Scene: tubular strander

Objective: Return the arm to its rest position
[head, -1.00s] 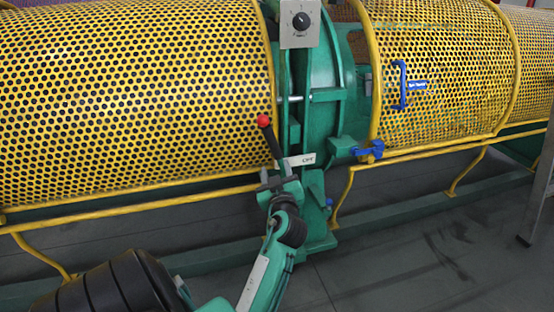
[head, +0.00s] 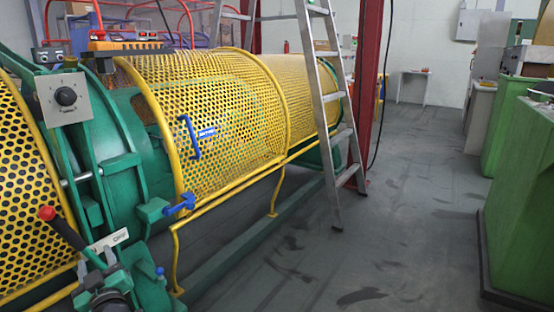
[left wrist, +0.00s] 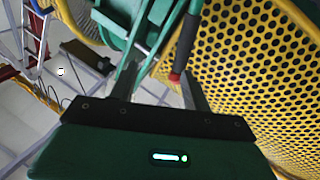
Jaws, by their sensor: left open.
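The lever has a black handle (head: 64,232) and a red knob (head: 46,213). It stands at the lower left of the head view, by a white label plate (head: 109,242) on the green frame. My left gripper (head: 97,279) is just below the lever, at the bottom edge, partly cut off. In the left wrist view my open left gripper (left wrist: 160,80) has two dark fingers apart. The red knob (left wrist: 174,78) shows by the right fingertip, with the black handle (left wrist: 187,37) rising above it. I cannot tell whether they touch. My right gripper is not in view.
Yellow perforated guards (head: 225,115) line the machine. A grey knob box (head: 65,97) sits on the green frame. A ladder (head: 325,100) leans near a red column (head: 370,90). Green cabinets (head: 525,200) stand at right. The floor (head: 400,230) between is clear.

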